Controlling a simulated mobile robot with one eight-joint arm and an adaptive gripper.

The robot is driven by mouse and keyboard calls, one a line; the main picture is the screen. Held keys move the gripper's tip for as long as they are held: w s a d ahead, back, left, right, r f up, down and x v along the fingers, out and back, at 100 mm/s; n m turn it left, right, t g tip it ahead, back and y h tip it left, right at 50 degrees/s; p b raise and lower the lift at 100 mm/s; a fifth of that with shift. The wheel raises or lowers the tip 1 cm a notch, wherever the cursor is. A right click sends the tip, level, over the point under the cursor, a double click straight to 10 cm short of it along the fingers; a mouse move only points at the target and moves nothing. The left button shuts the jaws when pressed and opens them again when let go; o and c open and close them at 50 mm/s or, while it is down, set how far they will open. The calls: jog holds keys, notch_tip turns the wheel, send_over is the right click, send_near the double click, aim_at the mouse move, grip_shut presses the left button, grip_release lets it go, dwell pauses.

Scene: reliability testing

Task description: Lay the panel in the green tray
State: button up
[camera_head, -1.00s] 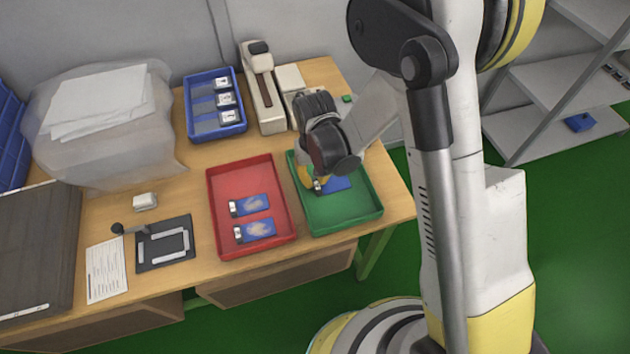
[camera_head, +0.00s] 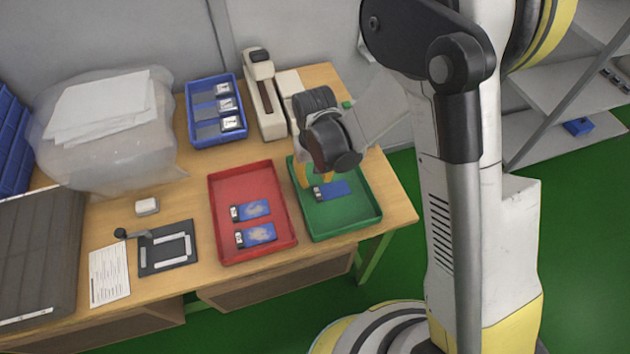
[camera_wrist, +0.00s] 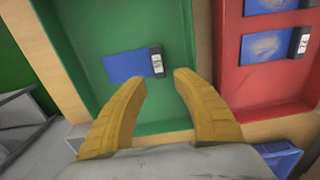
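A blue panel (camera_head: 334,190) with a dark and white end piece lies flat in the green tray (camera_head: 345,222). In the wrist view the panel (camera_wrist: 130,65) rests on the floor of the green tray (camera_wrist: 100,25), apart from the fingers. My gripper (camera_wrist: 160,85) has its two yellow fingers spread with nothing between them, the panel's end just ahead of the tips. In the head view the yellow fingers (camera_head: 315,173) are above the tray's back part, partly hidden by the dark wrist.
A red tray (camera_head: 219,225) with two similar blue panels stands directly left of the green tray. Behind are a blue bin (camera_head: 240,133) with several compartments and a beige device (camera_head: 265,95). A black fixture (camera_head: 165,262) lies at left.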

jog(key=s+d+r+t+p, duration=0.1)
jog(key=d+r, duration=0.2)
jog(key=r, duration=0.4)
jog(key=s+d+r+m+t+p, duration=0.1)
jog(key=d+r, duration=0.2)
jog(key=r, duration=0.5)
jog(key=s+d+r+t+p, duration=0.1)
jog(key=d+r, duration=0.2)
jog(key=r, duration=0.4)
jog(key=s+d+r+m+t, duration=0.2)
jog(key=s+d+r+t, duration=0.2)
jog(key=s+d+r, duration=0.2)
jog(key=s+d, duration=0.2)
jog(key=shift+s+d, duration=0.25)
jog(key=shift+s, duration=0.1)
jog(key=shift+f+b, duration=1)
jog(key=shift+b, duration=0.25)
